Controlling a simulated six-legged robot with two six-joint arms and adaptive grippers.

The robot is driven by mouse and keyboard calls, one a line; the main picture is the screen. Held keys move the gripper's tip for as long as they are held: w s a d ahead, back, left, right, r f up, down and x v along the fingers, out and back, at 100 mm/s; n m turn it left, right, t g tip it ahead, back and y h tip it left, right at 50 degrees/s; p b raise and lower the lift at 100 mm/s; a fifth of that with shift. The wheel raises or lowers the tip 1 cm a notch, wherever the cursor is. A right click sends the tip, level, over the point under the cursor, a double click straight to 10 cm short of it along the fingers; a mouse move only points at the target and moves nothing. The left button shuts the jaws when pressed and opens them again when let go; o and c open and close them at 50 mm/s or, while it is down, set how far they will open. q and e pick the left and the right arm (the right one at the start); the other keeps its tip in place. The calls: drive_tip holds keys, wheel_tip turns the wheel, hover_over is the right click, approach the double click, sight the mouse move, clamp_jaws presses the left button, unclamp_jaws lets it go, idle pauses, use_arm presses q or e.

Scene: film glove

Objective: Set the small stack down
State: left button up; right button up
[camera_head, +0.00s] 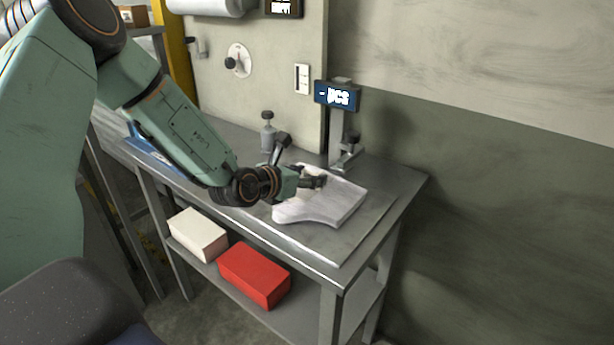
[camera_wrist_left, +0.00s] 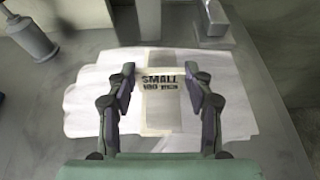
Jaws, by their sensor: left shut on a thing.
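The small stack (camera_head: 322,207) is a flat pile of pale, whitish film gloves at the right part of the metal table. In the left wrist view the stack (camera_wrist_left: 90,92) has a paper band (camera_wrist_left: 160,115) across its middle, printed "SMALL" with a count below. My left gripper (camera_head: 318,182) is at the stack in the head view. In the wrist view its two fingers (camera_wrist_left: 160,98) stand on either side of the band, shut on the stack. I cannot tell whether the stack rests fully on the tabletop. My right gripper is not seen.
The metal table (camera_head: 385,205) has a blue display (camera_head: 338,95) on a post behind the stack. A grey knobbed bottle-like part (camera_head: 267,135) stands at the back. A white box (camera_head: 198,234) and a red box (camera_head: 254,274) lie on the lower shelf. A wall panel stands behind.

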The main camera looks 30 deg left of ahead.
use_arm(q)
drive_tip(key=o, duration=1.6)
drive_tip(key=shift+f, duration=0.15)
drive_tip(key=shift+c, duration=0.2)
